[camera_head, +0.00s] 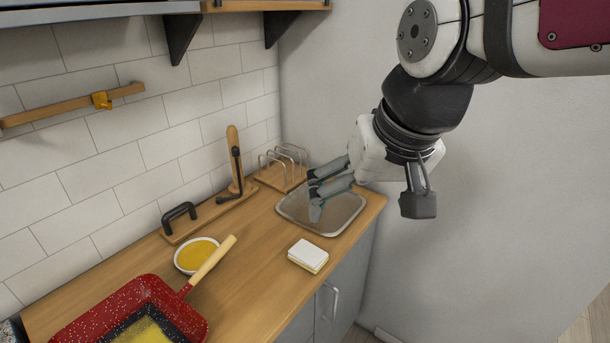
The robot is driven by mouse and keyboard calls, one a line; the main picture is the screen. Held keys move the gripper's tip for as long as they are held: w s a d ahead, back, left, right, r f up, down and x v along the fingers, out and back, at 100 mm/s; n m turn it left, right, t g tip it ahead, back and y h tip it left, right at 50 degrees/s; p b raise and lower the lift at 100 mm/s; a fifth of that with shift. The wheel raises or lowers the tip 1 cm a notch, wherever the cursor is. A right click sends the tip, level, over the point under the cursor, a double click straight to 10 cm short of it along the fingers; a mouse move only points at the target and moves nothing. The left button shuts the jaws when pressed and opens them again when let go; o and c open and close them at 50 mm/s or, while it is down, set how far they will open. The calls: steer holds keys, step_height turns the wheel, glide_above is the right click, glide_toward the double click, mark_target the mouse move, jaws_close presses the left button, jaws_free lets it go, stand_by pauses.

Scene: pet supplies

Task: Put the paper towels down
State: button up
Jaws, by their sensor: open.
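My gripper (314,194) is open at the far right end of the wooden counter. Its fingers point left, over or near a shallow grey metal tray or basin (347,207). I see nothing held between them. I cannot make out any paper towels for certain. A small white and yellow block (308,255), like a sponge or a folded stack, lies flat on the counter, below and apart from my gripper in the picture.
A wire rack on a wooden base (281,177) stands behind the tray. A wooden board with a black handle and upright post (235,160) lies along the tiled wall. A bowl (197,256) and red speckled pan (90,321) are left. Counter between them and the block is clear.

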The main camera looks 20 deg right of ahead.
steer(key=s+n, duration=0.1)
steer(key=s, duration=0.1)
steer(key=s+n+t, duration=0.1)
steer(key=s, duration=0.2)
steer(key=shift+s+d+f, duration=0.1)
steer(key=shift+s, duration=0.25)
steer(key=shift+w, duration=0.1)
stand_by(0.8)
